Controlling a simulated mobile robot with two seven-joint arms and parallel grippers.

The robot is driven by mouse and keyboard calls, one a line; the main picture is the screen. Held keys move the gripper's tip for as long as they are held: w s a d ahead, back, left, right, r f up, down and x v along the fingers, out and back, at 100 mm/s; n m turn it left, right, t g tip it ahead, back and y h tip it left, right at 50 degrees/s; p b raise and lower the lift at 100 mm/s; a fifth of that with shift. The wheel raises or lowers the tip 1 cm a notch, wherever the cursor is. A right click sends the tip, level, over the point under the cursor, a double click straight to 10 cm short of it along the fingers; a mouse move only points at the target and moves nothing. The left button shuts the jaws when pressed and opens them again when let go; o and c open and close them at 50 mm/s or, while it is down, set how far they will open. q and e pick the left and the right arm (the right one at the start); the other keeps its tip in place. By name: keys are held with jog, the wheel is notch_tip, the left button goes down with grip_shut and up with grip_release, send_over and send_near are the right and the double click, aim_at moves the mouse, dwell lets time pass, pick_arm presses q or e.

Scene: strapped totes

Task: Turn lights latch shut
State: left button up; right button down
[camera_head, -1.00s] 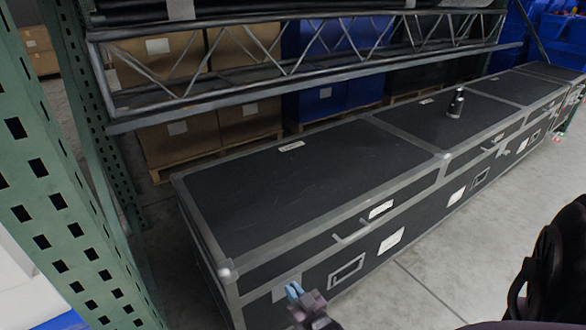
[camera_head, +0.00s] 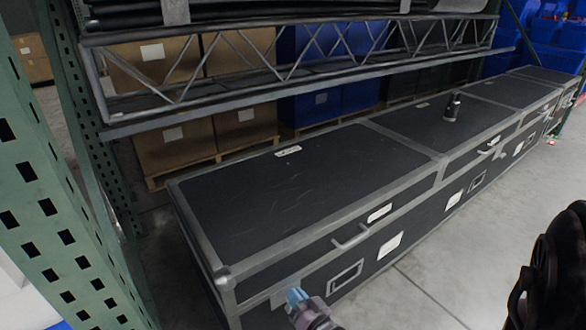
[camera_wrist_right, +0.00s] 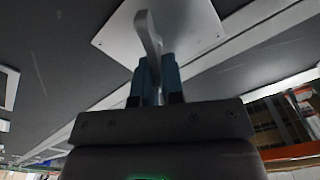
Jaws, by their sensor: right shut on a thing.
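The black case (camera_head: 300,180) with grey edging stands along the floor. In the right wrist view, a metal latch handle (camera_wrist_right: 148,32) sticks out from a light plate (camera_wrist_right: 195,25) on the dark case face. My right gripper (camera_wrist_right: 157,72) is shut on the latch handle, its blue fingers on either side of it. In the head view, this gripper (camera_head: 297,297) is at the near left end of the case's front face, where it hides the latch. My left gripper is not in view.
A green rack post (camera_head: 50,190) stands close at the left. A small dark cylinder (camera_head: 452,108) stands on the lid farther along. Bare floor (camera_head: 430,270) lies in front of the case.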

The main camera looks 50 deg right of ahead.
pick_arm(q)
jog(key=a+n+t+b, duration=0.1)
jog(key=b, duration=0.3)
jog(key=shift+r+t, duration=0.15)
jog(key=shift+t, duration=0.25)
pick_arm(e)
jog(key=m, duration=0.4)
jog(key=d+f+m, duration=0.1)
jog(key=m, duration=0.3)
jog(key=f+m, duration=0.1)
jog(key=m, duration=0.2)
jog(key=shift+s+d+f+m, duration=0.1)
jog(key=shift+d+f+m, duration=0.05)
jog(key=shift+m, duration=0.25)
jog(key=c, duration=1.2)
grip_release()
jog(key=shift+c, duration=0.2)
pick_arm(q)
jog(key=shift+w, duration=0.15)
